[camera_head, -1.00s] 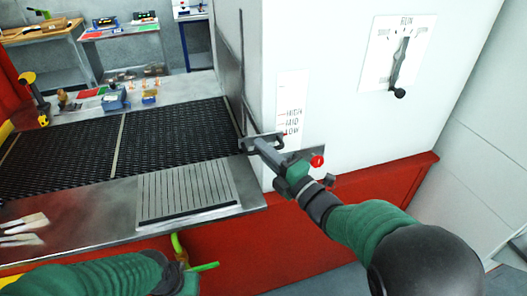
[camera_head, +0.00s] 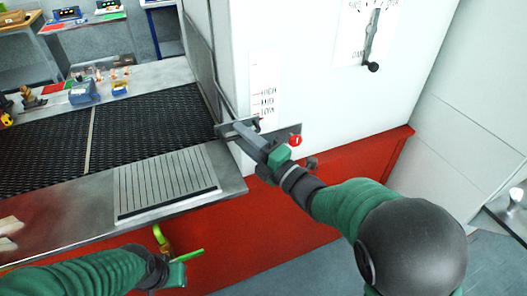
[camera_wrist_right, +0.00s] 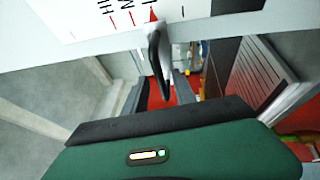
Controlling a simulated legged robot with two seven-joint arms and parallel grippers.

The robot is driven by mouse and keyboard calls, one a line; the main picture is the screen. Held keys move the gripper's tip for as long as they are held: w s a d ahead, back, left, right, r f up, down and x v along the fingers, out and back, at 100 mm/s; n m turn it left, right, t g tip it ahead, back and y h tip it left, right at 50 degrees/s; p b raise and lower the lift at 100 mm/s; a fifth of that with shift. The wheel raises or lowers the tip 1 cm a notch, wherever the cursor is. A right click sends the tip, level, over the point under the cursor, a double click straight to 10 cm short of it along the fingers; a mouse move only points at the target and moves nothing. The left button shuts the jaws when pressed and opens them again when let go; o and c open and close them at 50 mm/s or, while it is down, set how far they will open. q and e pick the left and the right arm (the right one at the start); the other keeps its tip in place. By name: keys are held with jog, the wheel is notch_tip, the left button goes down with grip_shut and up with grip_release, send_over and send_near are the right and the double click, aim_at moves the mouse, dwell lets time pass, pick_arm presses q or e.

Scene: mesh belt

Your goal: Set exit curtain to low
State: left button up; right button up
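The exit curtain scale (camera_head: 265,90) is a white strip marked HIGH, MID and LOW on the white housing. The wrist view shows the scale (camera_wrist_right: 100,18) at the top, with a red triangle beside the lowest mark. A dark looped handle (camera_wrist_right: 157,58) hangs near that triangle. My right gripper (camera_head: 246,130) is at the housing's lower corner, just below LOW. In the wrist view the gripper (camera_wrist_right: 160,88) has its fingers apart, with the handle between them; contact is unclear. My left gripper (camera_head: 172,272) is low in front of the belt frame; its fingers are not clear.
The dark mesh belt (camera_head: 50,155) and a ribbed metal plate (camera_head: 165,185) lie left of the housing. A red button (camera_head: 295,140) is close to my right gripper.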

jog(key=b+v, duration=0.4)
jog(key=v, duration=1.1)
jog(key=shift+s+d+b, duration=0.25)
jog(key=shift+b, duration=0.05)
jog(key=shift+w+f, duration=0.1)
jog(key=shift+f, duration=0.05)
jog(key=w+d+f+m+h+p, duration=0.2)
jog(key=w+d+f+m+h, duration=0.2)
jog(key=d+f+m+h, duration=0.35)
jog(key=s+d+f+m+g+h+p, duration=0.3)
jog(key=f+m+g+h, duration=0.3)
jog(key=m, duration=0.5)
jog(key=s+f+m+g, duration=0.3)
jog(key=s+m, duration=0.1)
jog(key=s, duration=0.2)
jog(key=s+a+f+m+g, duration=0.1)
jog(key=s+f+m+g, duration=0.2)
jog(key=s, duration=0.4)
jog(key=shift+f+m+p, duration=0.45)
jog(key=shift+f+m, duration=0.3)
